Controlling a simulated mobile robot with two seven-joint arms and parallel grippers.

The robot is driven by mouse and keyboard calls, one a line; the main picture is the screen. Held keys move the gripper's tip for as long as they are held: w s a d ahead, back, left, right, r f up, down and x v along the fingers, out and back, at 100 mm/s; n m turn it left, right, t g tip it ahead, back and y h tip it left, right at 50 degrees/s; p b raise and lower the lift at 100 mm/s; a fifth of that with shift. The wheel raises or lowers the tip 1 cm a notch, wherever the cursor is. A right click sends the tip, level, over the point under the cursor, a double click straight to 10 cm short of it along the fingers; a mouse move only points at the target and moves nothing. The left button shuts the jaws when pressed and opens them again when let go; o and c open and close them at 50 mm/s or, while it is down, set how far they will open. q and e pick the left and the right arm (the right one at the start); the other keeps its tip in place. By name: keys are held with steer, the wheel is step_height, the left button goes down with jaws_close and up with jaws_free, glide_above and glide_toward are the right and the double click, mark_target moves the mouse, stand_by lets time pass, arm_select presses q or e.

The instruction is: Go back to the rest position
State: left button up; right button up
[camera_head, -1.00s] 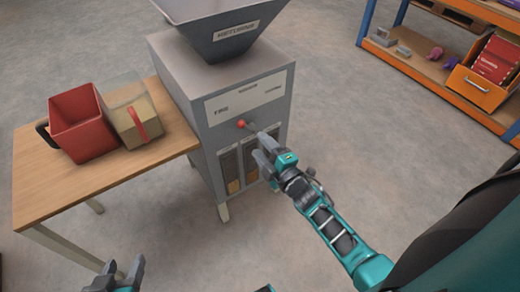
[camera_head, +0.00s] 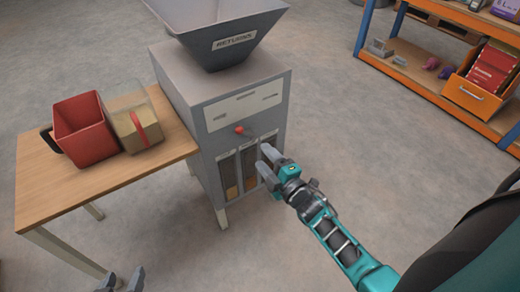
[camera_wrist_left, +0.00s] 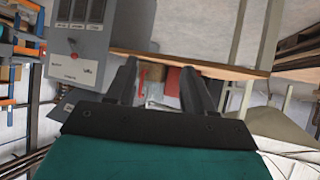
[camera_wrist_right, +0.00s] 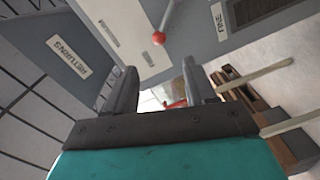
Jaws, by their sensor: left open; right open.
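My right gripper (camera_head: 270,168) is open and empty in front of the grey machine (camera_head: 215,100), below and right of its red-knobbed lever (camera_head: 240,130). In the right wrist view the open fingers (camera_wrist_right: 158,90) show, with the red knob (camera_wrist_right: 158,38) apart from them. My left gripper (camera_head: 122,280) shows only its fingertips at the bottom edge of the head view. In the left wrist view its fingers (camera_wrist_left: 160,82) are apart with nothing held between them; the machine and table edge lie beyond.
A wooden table (camera_head: 50,190) left of the machine holds a red bin (camera_head: 85,130) and a clear-sided container (camera_head: 136,122) with tan contents. A shelf (camera_head: 440,100) with an orange box (camera_head: 475,95) stands at right. The floor between is clear.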

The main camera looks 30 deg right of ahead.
arm_select(q)
steer(key=shift+w+r, duration=0.1)
steer(key=shift+y, duration=0.6)
steer(key=a+r+p, duration=0.1)
steer(key=p, duration=0.2)
steer(key=s+a+r+p, duration=0.1)
steer(key=r+p, duration=0.1)
steer(key=p, duration=0.1)
steer(key=s+a+r+p, duration=0.1)
steer(key=p, duration=0.2)
steer(key=shift+r, duration=0.3)
arm_select(e)
steer(key=s+a+r+m+g, duration=0.3)
steer(key=s+m, duration=0.3)
steer(key=s, duration=0.2)
steer(key=s+a+r+m+g, duration=0.3)
steer(key=s+a+r+m, duration=0.1)
steer(key=s+m, duration=0.3)
steer(key=shift+s+a+g, duration=0.3)
steer(key=shift+s+a, duration=0.05)
steer(key=shift+s, duration=0.75)
